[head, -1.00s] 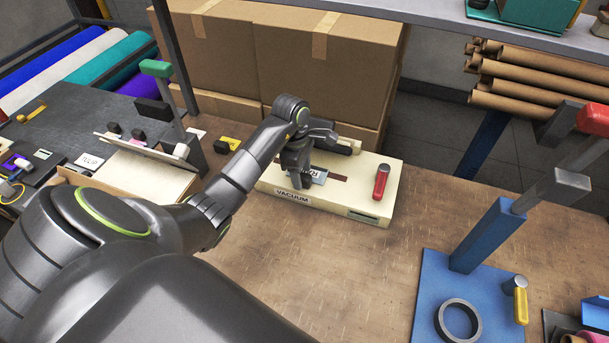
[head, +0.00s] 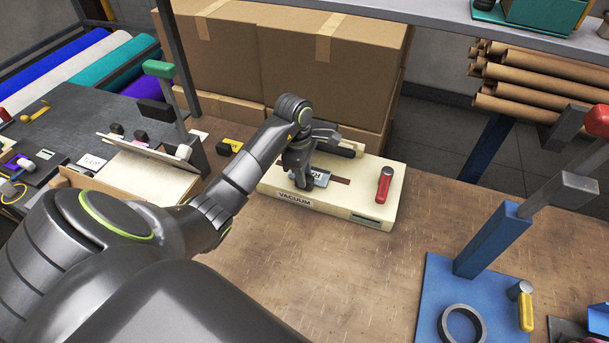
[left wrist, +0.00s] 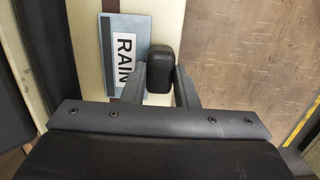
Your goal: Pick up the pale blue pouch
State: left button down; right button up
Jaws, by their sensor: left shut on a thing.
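The pale blue pouch (head: 297,179) lies flat on the cream vacuum sealer (head: 335,208), partly covered by my left gripper (head: 311,182) in the head view. In the left wrist view the pouch (left wrist: 128,26) shows a white label reading "RAIN", with its lower end near the left finger. There, the fingers of my left gripper (left wrist: 160,78) stand on either side of a black rounded handle (left wrist: 159,70), to the right of the pouch. The gripper is shut on that handle; the exact contact is partly hidden. My right gripper is not in view.
A red handle (head: 384,185) stands at the sealer's right end. Cardboard boxes (head: 300,60) rise behind it. A blue press (head: 486,240) with a ring (head: 462,324) is at the right. The bench front is clear.

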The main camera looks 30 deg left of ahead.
pick_arm(q)
notch_tip(320, 180, up, 3)
jog(key=shift+r, duration=0.15)
notch_tip(320, 180, up, 4)
jog(key=p, duration=0.3)
jog(key=shift+p, duration=0.35)
jog(key=s+d+p, duration=0.2)
jog(key=s+p, duration=0.1)
jog(key=s, duration=0.6)
jog(key=s+d+f+p, duration=0.1)
jog(key=s+d+p, duration=0.1)
jog(key=s, duration=0.8)
jog(key=shift+d+p, duration=0.3)
jog(key=shift+p, duration=0.15)
